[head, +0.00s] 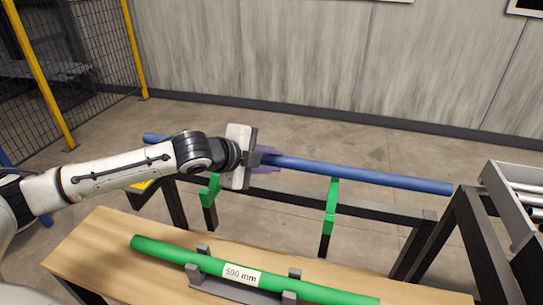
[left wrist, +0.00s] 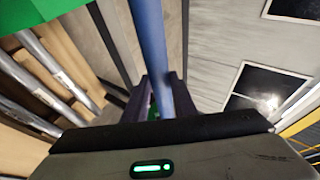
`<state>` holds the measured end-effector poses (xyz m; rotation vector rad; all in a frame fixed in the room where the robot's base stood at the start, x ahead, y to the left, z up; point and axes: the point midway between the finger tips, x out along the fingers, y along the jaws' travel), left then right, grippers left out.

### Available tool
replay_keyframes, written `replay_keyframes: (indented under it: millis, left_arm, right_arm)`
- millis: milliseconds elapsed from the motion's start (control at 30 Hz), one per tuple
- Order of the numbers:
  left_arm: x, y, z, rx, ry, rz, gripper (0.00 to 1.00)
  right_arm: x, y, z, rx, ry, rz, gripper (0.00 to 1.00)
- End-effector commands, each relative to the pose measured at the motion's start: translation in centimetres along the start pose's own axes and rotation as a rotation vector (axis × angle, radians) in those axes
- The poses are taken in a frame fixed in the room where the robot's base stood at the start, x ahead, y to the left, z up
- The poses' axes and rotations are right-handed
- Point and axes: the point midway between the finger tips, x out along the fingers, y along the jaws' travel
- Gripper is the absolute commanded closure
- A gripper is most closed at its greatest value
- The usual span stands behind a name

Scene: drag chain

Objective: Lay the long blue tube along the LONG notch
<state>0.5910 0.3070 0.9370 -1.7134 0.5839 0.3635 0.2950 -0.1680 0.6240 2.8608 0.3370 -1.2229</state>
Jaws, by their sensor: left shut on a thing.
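The long blue tube (head: 360,176) runs nearly level across the head view, above a dark rail frame. My left gripper (head: 268,158) is shut on it left of its middle. In the left wrist view the tube (left wrist: 149,40) runs up from between the purple fingers (left wrist: 160,97). Two green brackets, a left one (head: 210,189) and a right one (head: 331,205), stand on the frame below the tube. I cannot tell whether the tube touches the right one. No LONG label is readable, so I cannot tell which notch is meant. My right gripper is not in view.
A grey bin (head: 504,195) with metal tubes is at the right. A yellow-posted fence (head: 100,60) is at the left.

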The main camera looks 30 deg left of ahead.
Motion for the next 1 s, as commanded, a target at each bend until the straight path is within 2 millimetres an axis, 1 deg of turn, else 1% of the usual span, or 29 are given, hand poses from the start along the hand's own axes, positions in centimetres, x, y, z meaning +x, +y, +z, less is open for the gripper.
replay_keyframes:
  millis: [200, 467, 500, 567, 600, 633, 833, 867, 1000]
  left_arm:
    - [0.5, 0.6, 0.1, -0.001, 0.003, -0.007, 1.00]
    - [0.6, 0.6, 0.2, 0.000, 0.003, -0.008, 1.00]
    - [0.6, 0.6, 0.2, -0.001, 0.003, -0.008, 0.72]
    - [0.6, 0.6, 0.2, -0.001, 0.003, -0.008, 0.62]
    - [0.6, 0.6, 0.2, -0.001, 0.002, -0.007, 0.56]
    - [0.6, 0.7, 0.2, -0.001, 0.002, -0.007, 0.54]
    - [0.6, 0.8, 0.2, -0.001, 0.001, -0.003, 0.54]
    - [0.7, 1.3, 0.4, -0.002, -0.003, 0.007, 0.54]
    - [0.1, 1.2, 0.4, -0.002, -0.003, 0.004, 0.54]
  right_arm:
    - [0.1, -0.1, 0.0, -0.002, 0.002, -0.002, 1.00]
    - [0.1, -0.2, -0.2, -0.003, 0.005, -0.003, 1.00]
    - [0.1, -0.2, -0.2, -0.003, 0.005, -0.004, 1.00]
    - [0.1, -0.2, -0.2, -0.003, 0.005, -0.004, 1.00]
    - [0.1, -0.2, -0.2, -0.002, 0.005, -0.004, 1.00]
    - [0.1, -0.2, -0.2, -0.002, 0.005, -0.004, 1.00]
    - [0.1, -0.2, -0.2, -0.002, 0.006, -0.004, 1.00]
    - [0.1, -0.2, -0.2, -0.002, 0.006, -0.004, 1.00]
    - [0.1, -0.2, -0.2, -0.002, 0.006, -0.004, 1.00]
